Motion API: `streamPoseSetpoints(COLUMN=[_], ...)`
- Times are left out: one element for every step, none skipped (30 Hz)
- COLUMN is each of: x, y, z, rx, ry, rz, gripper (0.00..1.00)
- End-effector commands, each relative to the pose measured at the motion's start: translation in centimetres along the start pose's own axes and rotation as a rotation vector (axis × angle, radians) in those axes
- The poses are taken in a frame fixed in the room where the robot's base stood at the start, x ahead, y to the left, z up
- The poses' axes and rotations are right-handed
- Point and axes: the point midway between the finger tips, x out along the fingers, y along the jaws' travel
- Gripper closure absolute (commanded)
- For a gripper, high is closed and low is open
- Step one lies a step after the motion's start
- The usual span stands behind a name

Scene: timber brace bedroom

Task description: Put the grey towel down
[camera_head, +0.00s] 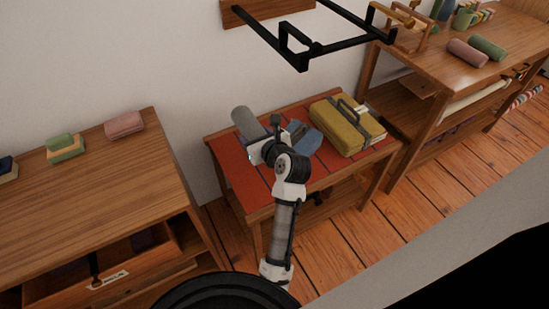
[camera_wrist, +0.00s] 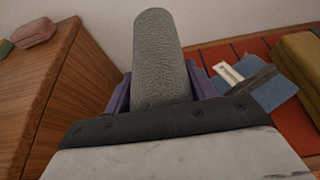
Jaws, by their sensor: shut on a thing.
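The grey towel (camera_head: 248,122) is a rolled cylinder at the left end of the small table with a red top (camera_head: 232,166). In the wrist view the grey towel (camera_wrist: 157,62) stands out between the purple fingers of my gripper (camera_wrist: 160,88). My gripper is shut on the towel. I cannot tell whether the towel touches the red top.
A blue folded cloth (camera_head: 303,138) and a yellow bag (camera_head: 343,128) lie to the right on the red top. A wooden dresser (camera_head: 90,190) stands left, a wooden shelf table (camera_head: 460,75) right. A black wall rack (camera_head: 310,45) juts out above.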

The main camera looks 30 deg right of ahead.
Motion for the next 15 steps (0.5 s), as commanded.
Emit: streamPoseSetpoints(x=[0.6,0.9,1.3,1.7,2.0,2.4,2.7,3.0,3.4,3.7,3.9,4.2,4.4,4.6,4.8], y=[0.0,0.0,0.1,0.0,0.0,0.1,0.0,0.0,0.0,0.0,0.0,0.0,0.0,0.0,0.0], z=[-1.7,-2.5,-3.5,-4.3,-5.0,-6.0,-6.8,-7.5,-8.5,-9.1,-9.7,-10.4,-10.8,-11.2,-11.5], rx=[0.005,0.005,0.006,0.004,0.004,0.004,0.005,0.003,0.005,0.004,0.004,0.002,0.002,0.002,0.001], ry=[0.006,0.005,0.006,0.005,0.005,0.005,0.004,0.004,0.004,0.004,0.003,0.003,0.002,0.001,0.001], rz=[0.002,0.002,0.002,0.002,0.002,0.002,0.001,0.001,0.001,0.001,0.001,0.001,0.0,0.0,0.001], gripper=[0.69,0.69,0.69,0.69,0.69,0.69,0.69,0.69,0.69,0.69,0.69,0.69,0.69,0.69,0.69])
